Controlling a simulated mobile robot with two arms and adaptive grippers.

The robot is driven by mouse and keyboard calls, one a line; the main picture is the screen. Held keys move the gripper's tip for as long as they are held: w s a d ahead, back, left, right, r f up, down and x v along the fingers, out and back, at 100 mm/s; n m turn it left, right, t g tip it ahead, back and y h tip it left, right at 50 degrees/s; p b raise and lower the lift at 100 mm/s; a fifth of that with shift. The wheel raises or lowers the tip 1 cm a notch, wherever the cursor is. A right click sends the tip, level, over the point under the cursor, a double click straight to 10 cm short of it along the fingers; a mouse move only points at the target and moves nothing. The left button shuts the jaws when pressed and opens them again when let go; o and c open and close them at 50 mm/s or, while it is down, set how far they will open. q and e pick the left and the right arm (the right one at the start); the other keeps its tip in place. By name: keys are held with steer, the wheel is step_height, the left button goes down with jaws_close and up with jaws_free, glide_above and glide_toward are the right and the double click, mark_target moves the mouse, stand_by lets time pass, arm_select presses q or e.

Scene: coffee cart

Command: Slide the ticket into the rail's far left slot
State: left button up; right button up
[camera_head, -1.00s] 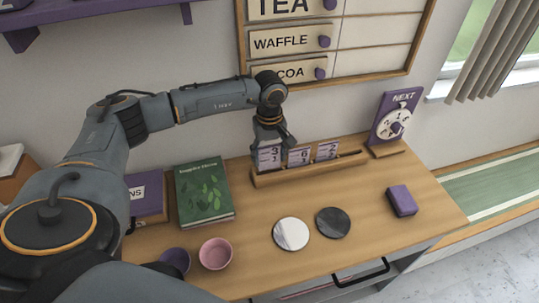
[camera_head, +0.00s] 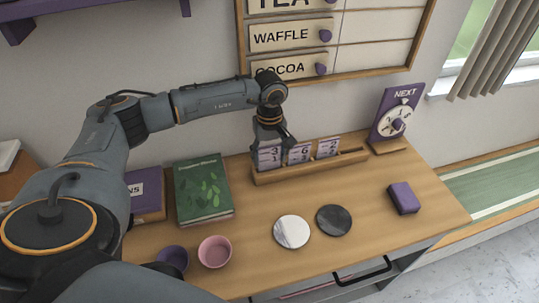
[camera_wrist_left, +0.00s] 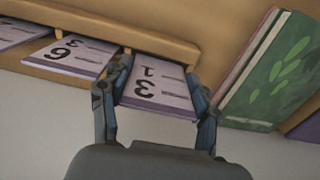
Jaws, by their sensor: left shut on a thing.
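My left gripper (camera_head: 270,145) is at the left end of the wooden rail (camera_head: 312,167), pointing down from above. My right gripper does not show.
A green book (camera_head: 203,190) and a purple box (camera_head: 145,196) stand left of the rail. A purple dial stand (camera_head: 398,115) is at its right. Two cups (camera_head: 214,251), two round coasters (camera_head: 292,231) and a purple block (camera_head: 403,198) lie in front. The menu board (camera_head: 290,40) hangs above.

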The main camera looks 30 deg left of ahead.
arm_select(q)
steer(key=shift+f, duration=0.15)
steer(key=shift+f+b, duration=0.7)
steer(key=shift+b, duration=0.1)
steer(key=o, duration=0.8)
steer(key=shift+r, duration=0.15)
step_height(320, 180, up, 12)
steer(key=shift+f, duration=0.1)
stand_by(0.4)
